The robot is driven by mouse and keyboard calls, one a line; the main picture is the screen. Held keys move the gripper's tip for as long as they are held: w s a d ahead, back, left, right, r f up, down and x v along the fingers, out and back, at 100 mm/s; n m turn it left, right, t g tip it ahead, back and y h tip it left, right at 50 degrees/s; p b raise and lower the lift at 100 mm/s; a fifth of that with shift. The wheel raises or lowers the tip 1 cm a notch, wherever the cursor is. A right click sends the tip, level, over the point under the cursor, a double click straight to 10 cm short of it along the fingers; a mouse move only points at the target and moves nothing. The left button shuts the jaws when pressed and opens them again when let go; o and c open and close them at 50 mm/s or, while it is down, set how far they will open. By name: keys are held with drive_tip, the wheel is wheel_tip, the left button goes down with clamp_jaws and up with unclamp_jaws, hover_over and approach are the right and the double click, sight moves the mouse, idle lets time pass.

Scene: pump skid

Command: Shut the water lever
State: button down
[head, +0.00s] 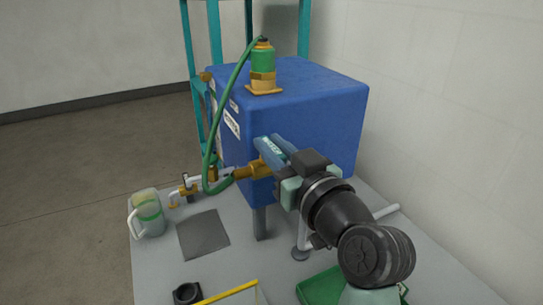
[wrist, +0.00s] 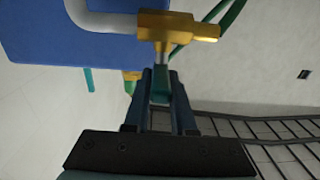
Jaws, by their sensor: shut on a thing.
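The water lever (head: 271,147) has a blue-teal grip with a pale label in the head view. In the wrist view, the lever (wrist: 161,88) stands out from the brass valve body (wrist: 180,26) on a grey stem, crosswise to the pipe. The brass valve (head: 252,170) sits at the front of the blue tank in the head view. My gripper (head: 269,143) is shut on the lever's grip. In the wrist view, both fingers of my gripper (wrist: 161,75) flank the grip, with the stem clear beyond them. The fingers partly hide the grip.
The blue tank (head: 310,100) stands behind my gripper. A green hose (head: 228,90) loops from its top to the pipework. A dark mat (head: 203,234) and green tray (head: 318,287) lie nearby.

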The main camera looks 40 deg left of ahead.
drive_tip(key=c, duration=0.7)
unclamp_jaws()
drive_tip(key=shift+c, duration=0.2)
drive_tip(key=b+v, duration=0.2)
drive_tip(key=v, duration=1.1)
drive_tip(key=shift+b, duration=0.4)
